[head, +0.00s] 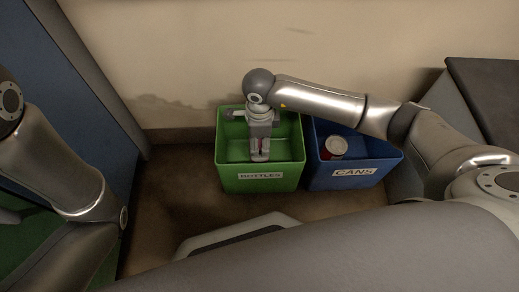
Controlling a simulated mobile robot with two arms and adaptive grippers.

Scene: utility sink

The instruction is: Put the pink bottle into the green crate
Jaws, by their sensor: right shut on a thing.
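The green crate (262,182), labelled BOTTLES, stands on the floor against the wall. My right gripper (260,157) points down inside the crate's opening, over its middle. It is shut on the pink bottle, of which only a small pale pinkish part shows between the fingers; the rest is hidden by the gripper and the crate. I cannot tell if the bottle touches the crate floor. My left arm comes in at the left edge, and its gripper is out of view.
A blue crate (353,181), labelled CANS, stands right beside the green crate and holds a red can (334,147). A blue panel (75,75) is at the left. A dark-topped unit (490,90) is at the right. Brown floor (165,195) left of the green crate is clear.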

